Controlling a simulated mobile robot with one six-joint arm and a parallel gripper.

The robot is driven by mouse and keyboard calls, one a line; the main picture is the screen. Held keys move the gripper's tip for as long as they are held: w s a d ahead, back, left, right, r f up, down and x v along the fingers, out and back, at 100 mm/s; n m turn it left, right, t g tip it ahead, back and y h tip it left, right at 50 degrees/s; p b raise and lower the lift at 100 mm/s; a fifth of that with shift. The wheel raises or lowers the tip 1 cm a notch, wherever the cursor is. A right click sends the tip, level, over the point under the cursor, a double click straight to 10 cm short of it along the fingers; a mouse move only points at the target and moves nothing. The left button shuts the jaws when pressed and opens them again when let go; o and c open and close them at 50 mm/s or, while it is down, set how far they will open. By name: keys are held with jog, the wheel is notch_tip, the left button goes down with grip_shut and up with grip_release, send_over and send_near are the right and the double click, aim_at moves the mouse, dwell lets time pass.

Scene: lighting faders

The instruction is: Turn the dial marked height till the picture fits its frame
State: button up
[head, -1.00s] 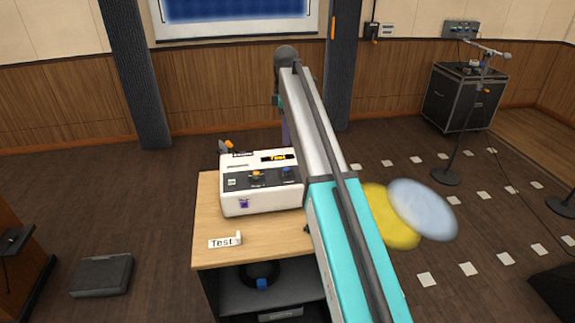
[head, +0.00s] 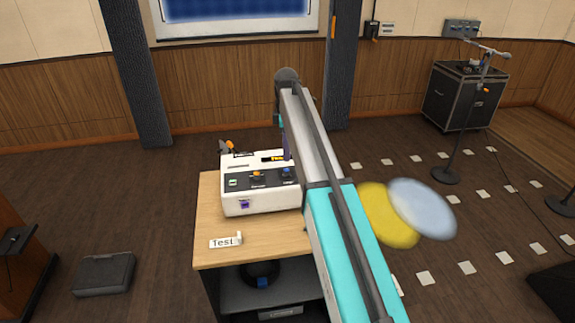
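A white control box (head: 262,204) with a dark front panel sits on a small wooden-topped cabinet. An orange-topped dial (head: 257,175) and a blue-topped dial (head: 287,172) stand on its panel. The lettering under them is too small to read, so I cannot tell which is marked height. The blue picture (head: 235,8) hangs on the far wall in a pale frame (head: 240,31). The top of the picture is cut off, so its fit cannot be judged. My arm passes beside the box and hides its right end. My gripper does not show; it is probably behind my arm.
The cabinet top (head: 215,262) holds a small white "Test" sign (head: 226,242) in front of the box. Dark pillars (head: 137,75) flank the picture. A black case (head: 464,97) and a microphone stand (head: 466,130) are at the right. A dark box (head: 103,273) lies on the floor left.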

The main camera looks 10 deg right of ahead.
aim_at(287, 170)
jog(key=shift+f+p, duration=0.95)
jog(key=shift+f, duration=3)
grip_shut()
